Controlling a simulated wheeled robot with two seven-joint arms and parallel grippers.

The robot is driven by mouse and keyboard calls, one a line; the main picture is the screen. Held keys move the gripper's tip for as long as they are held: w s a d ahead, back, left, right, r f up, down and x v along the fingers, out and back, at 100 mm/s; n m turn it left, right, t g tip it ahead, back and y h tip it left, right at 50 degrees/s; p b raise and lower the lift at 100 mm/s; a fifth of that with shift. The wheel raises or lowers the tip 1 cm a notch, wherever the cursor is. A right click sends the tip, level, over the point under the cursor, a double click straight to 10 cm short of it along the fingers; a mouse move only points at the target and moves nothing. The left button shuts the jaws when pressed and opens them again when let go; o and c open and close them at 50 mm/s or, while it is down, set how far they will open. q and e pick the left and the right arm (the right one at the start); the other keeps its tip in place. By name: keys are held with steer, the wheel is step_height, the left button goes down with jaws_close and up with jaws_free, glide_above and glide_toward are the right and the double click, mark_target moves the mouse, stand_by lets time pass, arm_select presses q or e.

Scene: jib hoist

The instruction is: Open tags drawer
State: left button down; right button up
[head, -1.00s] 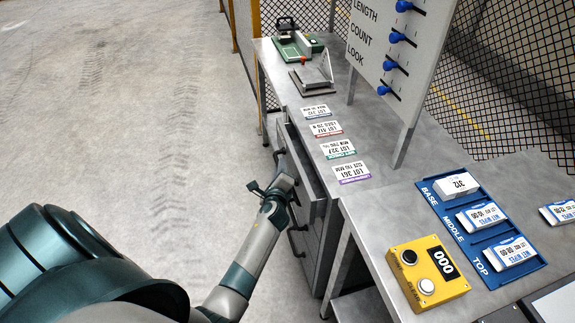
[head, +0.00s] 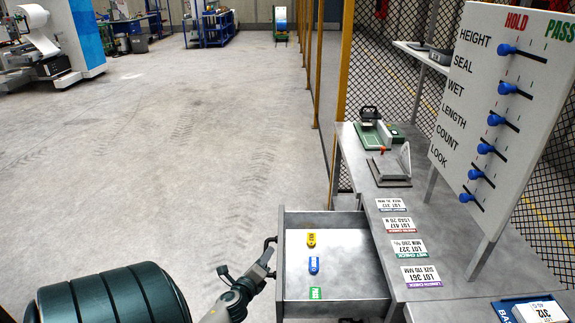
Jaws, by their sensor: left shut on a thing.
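The tags drawer (head: 300,219) is pulled out from the grey bench in the head view. Inside it lie a yellow tag (head: 311,240), a blue tag (head: 314,265) and a green tag (head: 316,293), spaced in a row on the pale drawer floor. My left gripper (head: 268,258) is at the drawer's left-hand front, shut on the dark drawer handle (head: 270,243). The fingertips are small and partly hidden. My right gripper is not in view.
Several lot cards (head: 397,223) lie on the bench (head: 440,232). A green device (head: 377,134) and a metal stand (head: 390,165) are at its far end. A board with blue sliders (head: 490,120) stands at right. Open floor (head: 180,150) lies left of the drawer.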

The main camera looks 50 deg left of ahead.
arm_select(q)
steer(key=shift+s+a, duration=1.2)
steer(key=shift+s, duration=0.2)
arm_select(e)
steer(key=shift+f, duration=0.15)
arm_select(q)
steer(key=c, duration=1.8)
jaws_free()
steer(key=shift+o, duration=0.2)
steer(key=shift+d, duration=0.1)
